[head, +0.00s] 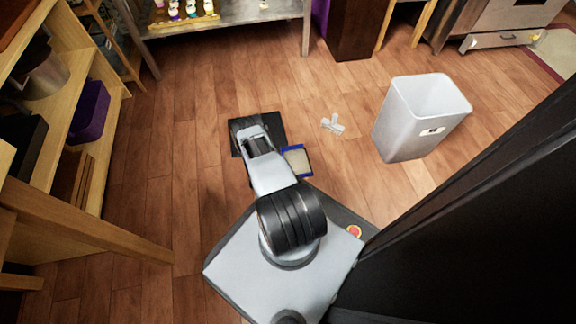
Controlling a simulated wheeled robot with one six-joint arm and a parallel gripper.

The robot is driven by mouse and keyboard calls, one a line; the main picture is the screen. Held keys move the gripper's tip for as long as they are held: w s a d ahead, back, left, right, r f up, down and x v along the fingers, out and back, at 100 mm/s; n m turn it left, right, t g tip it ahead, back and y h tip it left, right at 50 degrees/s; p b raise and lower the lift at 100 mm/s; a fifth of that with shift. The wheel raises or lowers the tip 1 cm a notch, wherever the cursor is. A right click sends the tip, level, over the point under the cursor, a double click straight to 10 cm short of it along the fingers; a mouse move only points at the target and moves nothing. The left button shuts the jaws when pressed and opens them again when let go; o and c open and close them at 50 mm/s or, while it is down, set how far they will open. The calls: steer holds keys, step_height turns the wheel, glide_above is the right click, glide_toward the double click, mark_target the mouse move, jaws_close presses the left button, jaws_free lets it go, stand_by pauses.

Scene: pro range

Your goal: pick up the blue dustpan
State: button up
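A small blue-edged object with a pale tan middle (296,160) lies on the wooden floor just right of my arm. It looks like the blue dustpan, but it is small in view and my arm may cover part of it. My arm reaches out from my base, and its far end, with my gripper (256,140), is over a dark square patch, left of and slightly beyond the blue object. The fingers are not clear, so I cannot tell whether they are open or shut. I see nothing blue at the arm's end.
The dark square (276,124) seems flat on the floor. White scraps (333,124) lie right of it. A pale grey bin (408,130) stands farther right. A wooden shelf (75,225) with a purple bin (90,112) lines the left. A large black surface fills the right foreground.

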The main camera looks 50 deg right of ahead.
steer(key=shift+d, duration=0.15)
steer(key=shift+c, duration=0.5)
jaws_close()
steer(key=shift+r, duration=0.15)
steer(key=shift+r+p, duration=2.85)
steer(key=shift+r, duration=1.95)
steer(key=shift+w, duration=0.1)
